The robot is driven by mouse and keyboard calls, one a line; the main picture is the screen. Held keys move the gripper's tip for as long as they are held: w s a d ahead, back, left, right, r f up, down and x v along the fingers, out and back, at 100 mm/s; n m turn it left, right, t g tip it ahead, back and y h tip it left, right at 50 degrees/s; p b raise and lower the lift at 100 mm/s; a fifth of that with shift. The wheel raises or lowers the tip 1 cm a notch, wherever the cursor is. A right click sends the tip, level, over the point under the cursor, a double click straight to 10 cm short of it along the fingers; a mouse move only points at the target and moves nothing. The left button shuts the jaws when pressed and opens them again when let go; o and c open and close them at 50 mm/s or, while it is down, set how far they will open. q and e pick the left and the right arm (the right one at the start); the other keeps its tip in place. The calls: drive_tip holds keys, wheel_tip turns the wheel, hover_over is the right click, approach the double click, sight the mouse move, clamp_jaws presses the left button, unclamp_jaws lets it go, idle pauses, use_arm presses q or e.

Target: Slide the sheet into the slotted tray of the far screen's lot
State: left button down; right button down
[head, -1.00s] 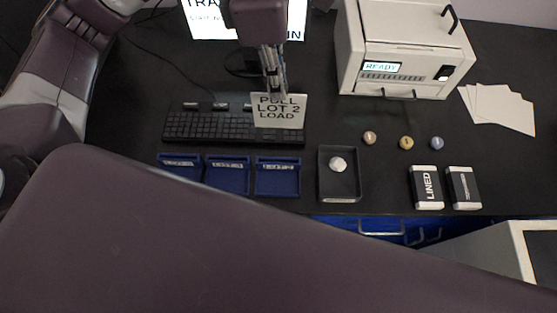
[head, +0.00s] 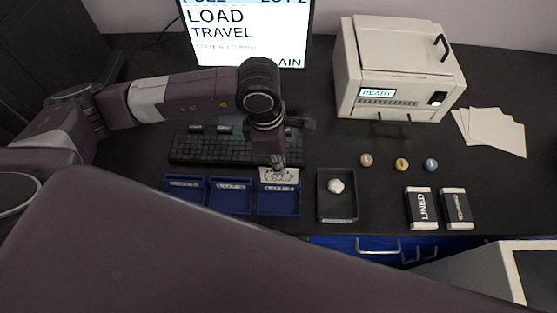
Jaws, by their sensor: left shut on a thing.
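My left gripper (head: 277,166) points down over the rightmost of three blue slotted trays and is shut on a small pale sheet (head: 280,177) with dark print. The sheet is at the back edge of the rightmost tray (head: 279,204); I cannot tell whether its lower edge is in the slot. The middle blue tray (head: 230,198) and the left blue tray (head: 184,196) hold no sheet. Their labels are too small to read. The far screen (head: 245,35) shows "LOT 2", "LOAD" and "TRAVEL", partly cut off at the top. My right gripper is not in view.
A keyboard (head: 215,150) lies behind the trays. A dark tray (head: 337,208) with a white lump (head: 335,186) stands just right. A white machine (head: 395,75) reads "READY".

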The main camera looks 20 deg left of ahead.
use_arm(q)
drive_tip(key=shift+f, duration=0.7)
drive_tip(key=shift+f, duration=0.2)
drive_tip(key=c, duration=2)
unclamp_jaws()
drive_tip(key=shift+r, duration=0.1)
drive_tip(key=shift+r, duration=0.1)
